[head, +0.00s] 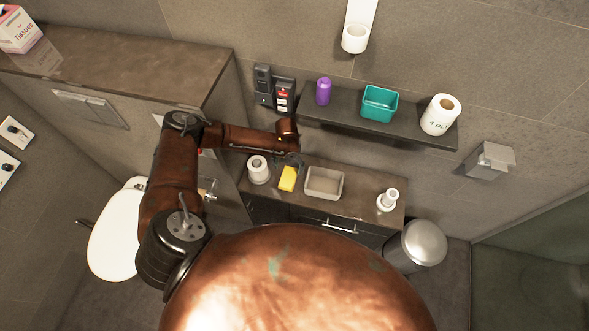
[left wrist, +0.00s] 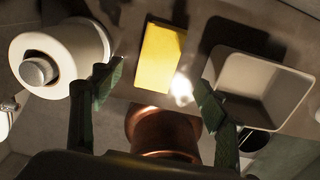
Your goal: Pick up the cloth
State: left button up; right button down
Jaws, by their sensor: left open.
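The cloth (head: 288,179) is a small yellow block-like piece lying on the dark counter (head: 360,208), between a white roll and a grey tray. It shows in the left wrist view (left wrist: 161,52) as a yellow rectangle with a bright glare at its lower right. My left gripper (head: 290,160) is over the counter at the cloth's far end in the head view. In the left wrist view its two fingers (left wrist: 160,80) are apart, one to each side of the cloth, with nothing held. How high the fingers are above the cloth is hard to tell. My right gripper does not show.
The white roll (head: 258,170) stands close left of the cloth, the grey tray (head: 324,183) close right. A white bottle (head: 387,201) stands further right. A shelf (head: 400,130) above holds a purple candle (head: 323,91), a teal basket (head: 379,104) and a paper roll (head: 440,115).

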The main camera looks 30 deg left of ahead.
aim_at(289, 177)
pick_arm(q)
jog(key=shift+w+a+f, duration=0.1)
jog(key=shift+w+f, duration=0.1)
jog(key=shift+w, duration=0.25)
jog(key=shift+w+f, duration=0.1)
jog(key=shift+f, duration=0.25)
jog(key=f, duration=0.1)
jog(key=s+f, duration=0.1)
jog(key=f, duration=0.1)
jog(key=shift+f, duration=0.3)
jog(key=f, duration=0.2)
jog(key=shift+s+d+f, duration=0.15)
jog(key=shift+d+f, duration=0.05)
jog(key=shift+f, duration=0.3)
jog(key=c, duration=1.3)
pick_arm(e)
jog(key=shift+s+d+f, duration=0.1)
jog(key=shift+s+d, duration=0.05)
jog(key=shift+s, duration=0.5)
